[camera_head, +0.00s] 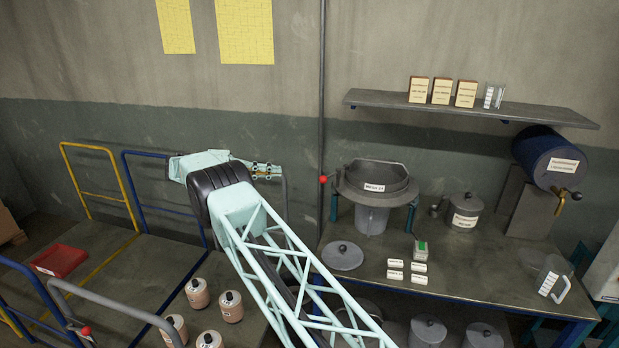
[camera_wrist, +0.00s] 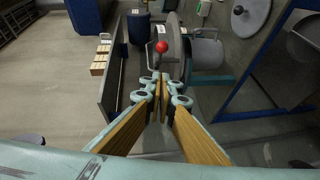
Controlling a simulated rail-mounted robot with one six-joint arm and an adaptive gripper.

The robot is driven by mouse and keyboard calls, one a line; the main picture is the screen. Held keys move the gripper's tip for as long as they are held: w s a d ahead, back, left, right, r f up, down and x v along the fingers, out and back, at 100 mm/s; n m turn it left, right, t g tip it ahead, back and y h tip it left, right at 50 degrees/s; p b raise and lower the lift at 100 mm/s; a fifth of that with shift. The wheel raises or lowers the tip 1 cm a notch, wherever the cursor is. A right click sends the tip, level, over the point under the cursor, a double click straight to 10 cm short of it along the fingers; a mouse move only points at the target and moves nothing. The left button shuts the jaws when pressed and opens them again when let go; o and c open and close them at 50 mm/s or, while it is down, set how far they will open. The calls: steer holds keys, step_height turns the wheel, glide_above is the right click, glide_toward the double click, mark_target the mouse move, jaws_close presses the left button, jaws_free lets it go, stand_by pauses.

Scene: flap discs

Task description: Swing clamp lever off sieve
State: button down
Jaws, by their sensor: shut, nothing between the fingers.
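The sieve (camera_head: 375,182) is a round dark grey pan with a white label, standing on a frame above a grey bucket (camera_head: 371,219) on the bench. The clamp lever shows as a red knob (camera_head: 323,179) at the sieve's left side. In the wrist view the red knob (camera_wrist: 161,46) stands just beyond my fingertips, with the sieve's edge (camera_wrist: 173,45) behind and to the right of it. My gripper (camera_head: 279,171) is shut and empty, to the left of the knob and apart from it. Its tan finger pads (camera_wrist: 162,82) meet in the wrist view. Most of the lever's arm is hidden.
A shelf (camera_head: 470,107) with several boxes is above the bench (camera_head: 330,268). A grey lid (camera_head: 342,256), small white blocks (camera_head: 394,263) and a lidded pot (camera_head: 466,212) are on the bench. A blue drum (camera_head: 546,157) is at right. Rails (camera_head: 133,190) stand at left.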

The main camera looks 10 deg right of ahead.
steer(key=shift+d, duration=0.25)
steer(key=s+d+f, duration=0.2)
steer(key=d, duration=1)
steer(key=shift+s+d+p, duration=0.15)
steer(key=shift+s+p, duration=0.1)
steer(key=shift+p, duration=0.15)
steer(key=shift+f, duration=0.1)
stand_by(0.3)
steer(key=shift+s, duration=0.15)
stand_by(0.4)
steer(key=shift+s+t, duration=0.1)
steer(key=shift+t, duration=0.2)
